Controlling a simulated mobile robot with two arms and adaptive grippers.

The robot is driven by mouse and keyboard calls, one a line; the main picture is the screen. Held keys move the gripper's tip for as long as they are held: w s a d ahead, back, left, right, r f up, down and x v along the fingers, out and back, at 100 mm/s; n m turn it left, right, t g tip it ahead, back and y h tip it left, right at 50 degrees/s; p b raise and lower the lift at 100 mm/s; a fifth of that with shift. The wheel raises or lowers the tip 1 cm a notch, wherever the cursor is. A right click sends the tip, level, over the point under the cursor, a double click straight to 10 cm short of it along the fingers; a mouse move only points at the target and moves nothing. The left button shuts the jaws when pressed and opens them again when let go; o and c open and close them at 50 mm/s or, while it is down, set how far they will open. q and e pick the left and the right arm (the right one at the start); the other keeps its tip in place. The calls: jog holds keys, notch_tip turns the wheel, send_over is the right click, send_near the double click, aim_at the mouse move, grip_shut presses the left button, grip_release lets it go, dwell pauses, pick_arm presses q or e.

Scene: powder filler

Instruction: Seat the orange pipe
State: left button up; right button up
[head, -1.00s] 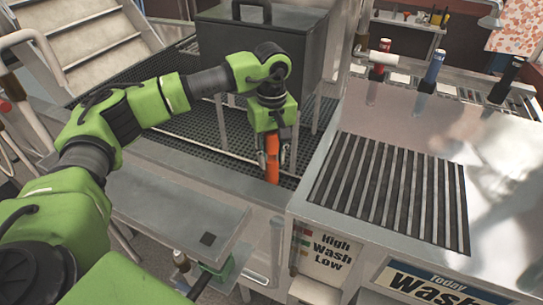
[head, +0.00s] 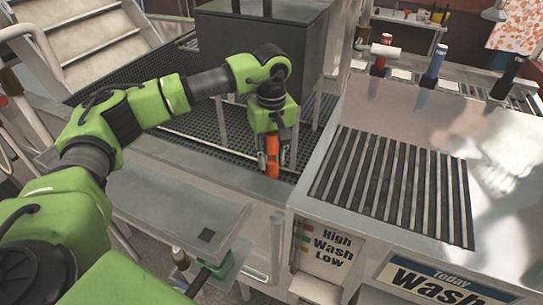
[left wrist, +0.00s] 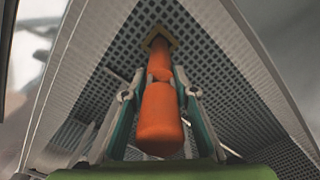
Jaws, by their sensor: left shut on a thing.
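The orange pipe (head: 272,158) is upright between the fingers of my left gripper (head: 272,141), which is shut on it. In the left wrist view the orange pipe (left wrist: 161,118) runs away from the camera. My left gripper (left wrist: 158,92) has one finger on each side of it. The pipe's far end meets a small brown square socket (left wrist: 160,38) in the dark grid floor. I cannot tell how deep it sits there. In the head view its lower end is near the grey front ledge. My right gripper is not in view.
A dark grey box (head: 262,55) on legs stands behind the gripper on the grating. To the right is a metal counter with a slatted drain (head: 395,188). Red, blue and black handles (head: 435,62) stand along its back. A grey shelf (head: 165,215) is at the front left.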

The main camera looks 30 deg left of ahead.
aim_at(271, 144)
pick_arm(q)
jog(key=shift+f+b, duration=0.65)
jog(key=shift+f, duration=0.3)
jog(key=o, duration=1.1)
jog(key=shift+o, duration=0.2)
notch_tip(271, 144, up, 12)
jog(key=shift+r, duration=0.1)
